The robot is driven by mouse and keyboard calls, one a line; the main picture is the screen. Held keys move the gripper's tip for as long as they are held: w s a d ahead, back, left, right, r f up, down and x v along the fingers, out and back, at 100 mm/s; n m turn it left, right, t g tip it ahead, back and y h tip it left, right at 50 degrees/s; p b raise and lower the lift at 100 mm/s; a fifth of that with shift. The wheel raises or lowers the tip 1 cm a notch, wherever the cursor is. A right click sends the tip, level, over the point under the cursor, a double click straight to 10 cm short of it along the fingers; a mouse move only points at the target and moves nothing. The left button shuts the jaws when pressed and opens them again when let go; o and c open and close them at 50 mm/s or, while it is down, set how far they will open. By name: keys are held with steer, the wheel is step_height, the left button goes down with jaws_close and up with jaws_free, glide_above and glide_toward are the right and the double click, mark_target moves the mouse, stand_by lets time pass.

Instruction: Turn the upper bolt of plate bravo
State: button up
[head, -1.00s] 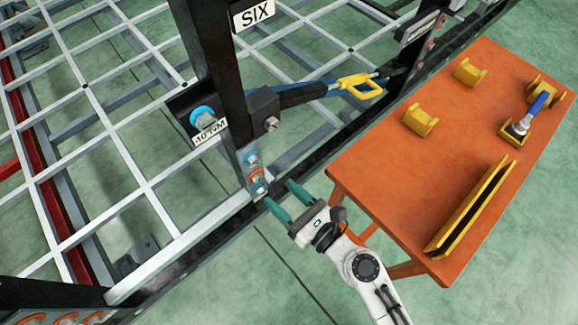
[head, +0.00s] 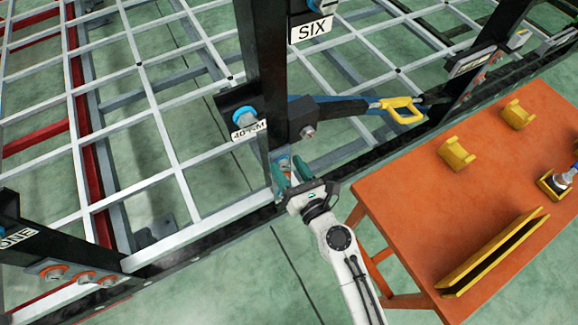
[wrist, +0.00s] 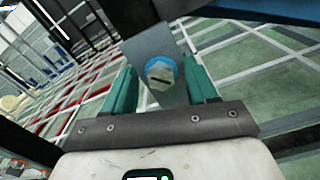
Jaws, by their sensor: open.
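A small grey plate (head: 280,160) is fixed low on the black post; no name is readable on it. In the wrist view the plate (wrist: 148,46) carries a bolt (wrist: 160,73) with a pale head, a dark slot mark and a blue ring. My gripper (head: 289,173) is open at the plate, its green fingers on either side of the bolt. In the wrist view the gripper (wrist: 161,86) appears with a gap between each finger and the bolt head. The plate's lower part is hidden by my gripper.
A blue-ringed bolt (head: 243,117) on a bracket and a dark block (head: 304,122) sit above the plate. A yellow handle (head: 402,108) sticks out to the right. An orange table (head: 420,215) with yellow brackets stands at right. White grid bars (head: 160,150) lie behind.

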steer(key=c, duration=1.1)
steer(key=shift+o, duration=0.2)
steer(key=shift+n, duration=0.3)
